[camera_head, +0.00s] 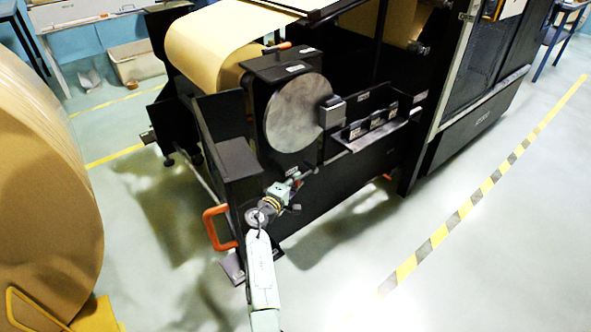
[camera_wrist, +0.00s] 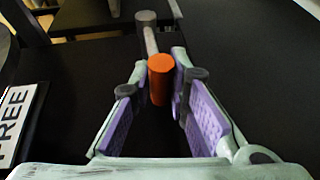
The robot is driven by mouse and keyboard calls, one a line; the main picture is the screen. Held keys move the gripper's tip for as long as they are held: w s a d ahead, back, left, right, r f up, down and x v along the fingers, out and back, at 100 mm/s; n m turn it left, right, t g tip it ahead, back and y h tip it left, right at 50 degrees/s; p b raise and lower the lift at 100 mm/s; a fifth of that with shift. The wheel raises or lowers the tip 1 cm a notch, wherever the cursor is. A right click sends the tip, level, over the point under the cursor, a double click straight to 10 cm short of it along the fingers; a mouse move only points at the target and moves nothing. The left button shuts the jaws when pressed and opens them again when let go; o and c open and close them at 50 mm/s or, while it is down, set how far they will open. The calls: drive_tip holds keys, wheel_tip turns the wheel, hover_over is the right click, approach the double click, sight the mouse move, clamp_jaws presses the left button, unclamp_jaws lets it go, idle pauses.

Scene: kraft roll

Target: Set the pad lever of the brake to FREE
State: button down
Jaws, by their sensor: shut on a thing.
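The pad lever, a grey rod with an orange cylindrical grip (camera_wrist: 160,80), shows in the wrist view. My gripper (camera_wrist: 156,92) has its two purple-lined fingers on either side of the orange grip and is shut on it. A white label (camera_wrist: 14,122) reading FREE is on the black panel to the left of the fingers. In the head view, the brake is a black housing with a round grey disc (camera_head: 298,112). My gripper (camera_head: 300,180) is just below the disc, at the black front; the lever is not clear there.
A ledge with several small black blocks (camera_head: 372,125) is right of the disc. An orange U-shaped handle (camera_head: 214,228) projects at lower left. A large kraft roll (camera_head: 45,190) stands at left. Floor at right is clear.

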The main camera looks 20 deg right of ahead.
sight(301, 177)
drive_tip(key=r+p, duration=0.1)
drive_tip(key=p, duration=0.1)
drive_tip(key=r+g+y+p, duration=0.1)
drive_tip(key=p, duration=0.1)
drive_tip(key=shift+s+d+m+g+y, duration=0.2)
drive_tip(key=shift+m+g+y, duration=0.1)
drive_tip(key=shift+m, duration=0.1)
drive_tip(key=shift+p, duration=0.35)
drive_tip(key=shift+w+d+r, duration=0.15)
drive_tip(key=shift+d+r, duration=0.15)
drive_tip(key=shift+r, duration=0.35)
drive_tip(key=shift+w+d+r, duration=0.1)
drive_tip(key=shift+d+r, duration=0.15)
drive_tip(key=shift+r, duration=0.45)
drive_tip(key=shift+w+d+r, duration=0.15)
drive_tip(key=shift+d+r, duration=0.15)
drive_tip(key=shift+r, duration=0.45)
drive_tip(key=c, duration=1.7)
unclamp_jaws()
drive_tip(key=shift+d, duration=0.1)
drive_tip(key=shift+o, duration=0.7)
drive_tip(key=shift+f, duration=0.25)
drive_tip(key=shift+a+f, duration=0.15)
drive_tip(key=shift+a, duration=0.2)
